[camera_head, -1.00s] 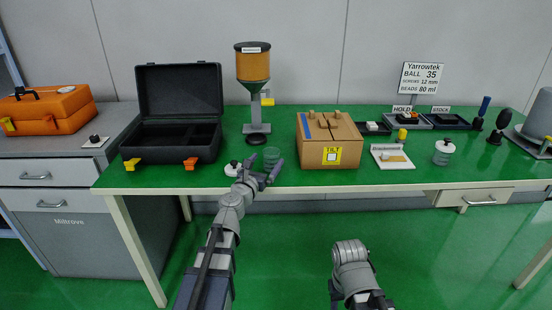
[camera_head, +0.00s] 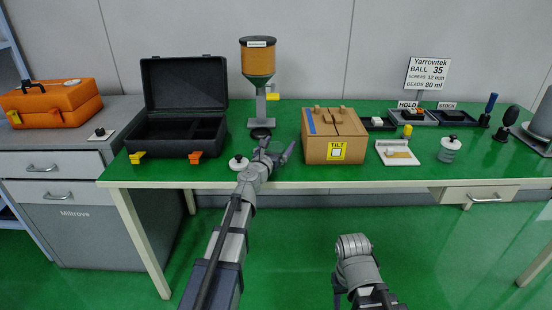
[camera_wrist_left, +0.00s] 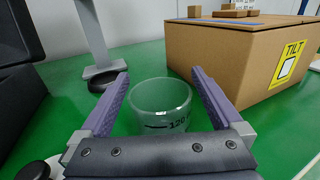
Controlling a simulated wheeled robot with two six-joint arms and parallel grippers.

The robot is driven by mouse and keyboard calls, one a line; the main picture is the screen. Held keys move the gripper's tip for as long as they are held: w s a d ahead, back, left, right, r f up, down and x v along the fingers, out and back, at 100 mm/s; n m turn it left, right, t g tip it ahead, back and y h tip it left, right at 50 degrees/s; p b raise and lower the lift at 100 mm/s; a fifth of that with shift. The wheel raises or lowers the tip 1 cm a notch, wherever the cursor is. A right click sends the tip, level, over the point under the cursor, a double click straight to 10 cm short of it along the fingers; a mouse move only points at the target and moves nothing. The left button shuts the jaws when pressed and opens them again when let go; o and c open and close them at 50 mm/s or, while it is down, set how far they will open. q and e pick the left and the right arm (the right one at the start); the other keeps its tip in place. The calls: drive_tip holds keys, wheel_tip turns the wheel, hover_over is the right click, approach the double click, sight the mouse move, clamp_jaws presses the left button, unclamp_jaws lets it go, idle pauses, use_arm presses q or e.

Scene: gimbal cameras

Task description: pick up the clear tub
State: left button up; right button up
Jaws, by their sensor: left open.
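The clear tub (camera_wrist_left: 160,98) is a see-through open cup with a "120" mark on its wall. It stands upright on the green bench. My left gripper (camera_head: 277,148) is open, and in the left wrist view its two purple fingers lie on either side of the tub, with gaps still visible. The gripper's palm bar hides the tub's lower part there. In the head view the gripper and wrist hide most of the tub. Of my right arm only a link shows at the bottom; its gripper is out of view.
A cardboard box (camera_head: 333,150) with a TILT label stands close right of the tub. An orange-filled dispenser (camera_head: 258,58) on a stand is behind it. An open black case (camera_head: 178,138) is to the left. A white-lidded round item (camera_head: 238,163) sits near the front edge.

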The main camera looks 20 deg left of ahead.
use_arm(q)
drive_tip(key=shift+w, duration=0.4)
drive_tip(key=shift+s, duration=0.1)
clamp_jaws()
idle(0.4)
